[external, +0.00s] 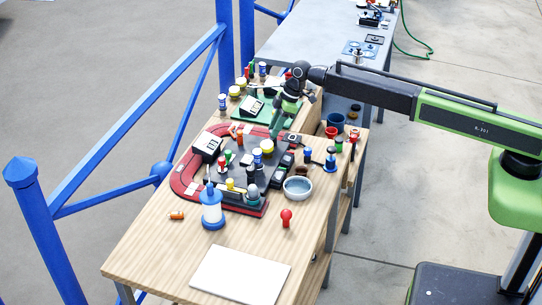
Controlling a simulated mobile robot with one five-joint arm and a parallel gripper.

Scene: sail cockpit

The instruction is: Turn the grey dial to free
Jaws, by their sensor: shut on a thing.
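A dark console with a red rim (186,180) lies on the wooden table and carries several knobs, buttons and small fittings. My gripper (274,134) reaches down to the far right part of this console, pointing steeply downward. It is shut on the grey dial, which is mostly hidden by the fingers and very small here. The dial's pointer and its free mark are too small to read, so I cannot tell its setting.
A green board (250,116) lies behind. Blue railings (130,120) run along the left.

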